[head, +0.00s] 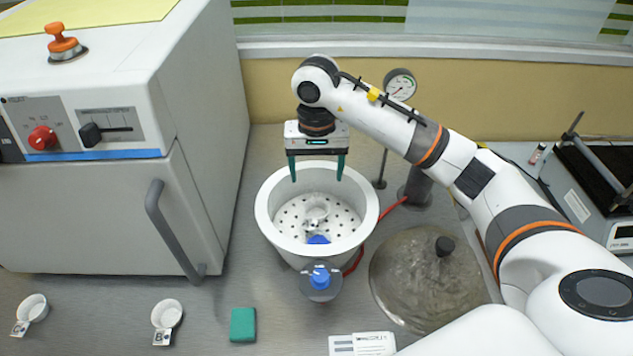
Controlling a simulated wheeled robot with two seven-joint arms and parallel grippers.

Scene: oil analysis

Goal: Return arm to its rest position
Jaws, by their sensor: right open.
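My right gripper (317,171) is open, fingers pointing down, above the back part of a white round pot (268,212). Its fingers are spread apart with nothing between them. Inside the pot is a perforated white plate (290,215) with a small clear object (317,208) and a blue piece (318,239) on it. My right arm (385,120) reaches in from the right and is bent down at the wrist. My left gripper is not in view.
A large white oven (90,215) with a handle (172,230) stands left. A blue-capped bottle (320,277) is in front of the pot. A glass lid (420,285), two small cups (167,314), a green block (243,324) and a gauge (400,84) are nearby.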

